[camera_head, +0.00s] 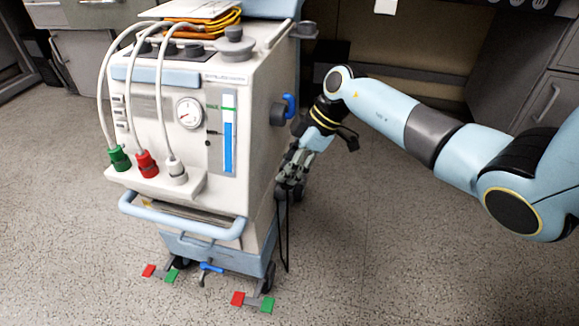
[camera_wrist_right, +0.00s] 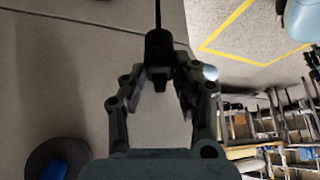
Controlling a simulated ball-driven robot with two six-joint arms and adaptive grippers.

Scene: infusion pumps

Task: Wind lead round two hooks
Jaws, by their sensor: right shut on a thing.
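The pale infusion machine (camera_head: 255,90) stands left of my right arm. On its right side is a dark round mount with a blue hook (camera_head: 290,105); a dark disc with a blue part (camera_wrist_right: 60,168) shows at the lower left in the right wrist view. I cannot make out a second hook. My right gripper (camera_head: 291,184) is beside the machine's right side, below the blue hook. It is shut on the black end of the lead (camera_wrist_right: 158,48). The thin black lead (camera_head: 286,245) hangs below the gripper towards the floor. My left gripper is out of view.
White hoses with green, red and white plugs (camera_head: 147,165) are on the machine's front, above a blue handle (camera_head: 185,217). Red and green pedals (camera_head: 238,299) stick out near the floor. Open floor (camera_head: 400,250) lies right of the machine; cabinets stand behind.

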